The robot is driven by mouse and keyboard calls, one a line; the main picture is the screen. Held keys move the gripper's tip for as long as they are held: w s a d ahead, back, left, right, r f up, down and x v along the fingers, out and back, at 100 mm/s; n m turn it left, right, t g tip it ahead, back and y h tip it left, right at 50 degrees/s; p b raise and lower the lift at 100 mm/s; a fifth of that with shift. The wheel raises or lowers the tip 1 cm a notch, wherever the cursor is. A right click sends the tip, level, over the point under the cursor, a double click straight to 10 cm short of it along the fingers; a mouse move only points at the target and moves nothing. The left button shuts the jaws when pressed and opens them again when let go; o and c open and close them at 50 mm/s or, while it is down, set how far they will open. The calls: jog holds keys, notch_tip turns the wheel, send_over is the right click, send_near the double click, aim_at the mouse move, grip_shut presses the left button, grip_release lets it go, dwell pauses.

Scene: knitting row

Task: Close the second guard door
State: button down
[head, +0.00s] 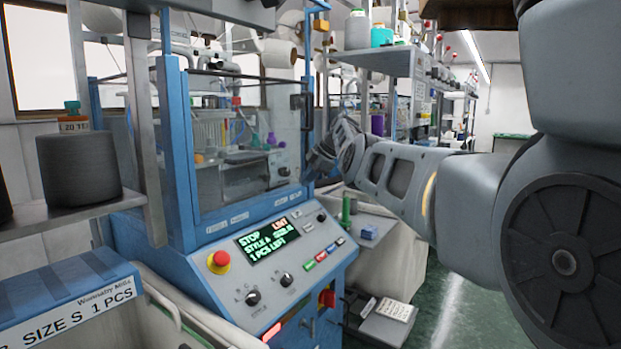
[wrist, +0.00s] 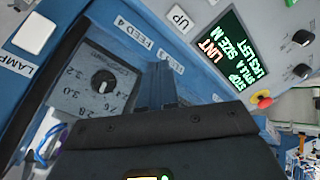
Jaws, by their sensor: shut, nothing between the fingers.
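A clear guard door (head: 245,135) stands at the front of the blue knitting machine (head: 190,165) in the head view. A dark upright handle (head: 308,112) is at its right. I cannot tell from this angle whether it is fully closed, or which door is the second. My gripper (head: 318,168) is just right of the door's lower right corner, small and partly lost against dark parts.
The control panel has a lit screen (head: 268,240) and a red stop button (head: 219,260). A shelf with a dark yarn cone (head: 78,168) is at left. A small table (head: 372,232) stands beyond the machine. The green aisle floor (head: 470,300) is clear below my arm.

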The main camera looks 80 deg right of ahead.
jog(key=s+d+r, duration=0.1)
jog(key=s+r, duration=0.5)
jog(key=r, duration=0.2)
jog(key=shift+s+d, duration=0.15)
jog(key=shift+d, duration=0.1)
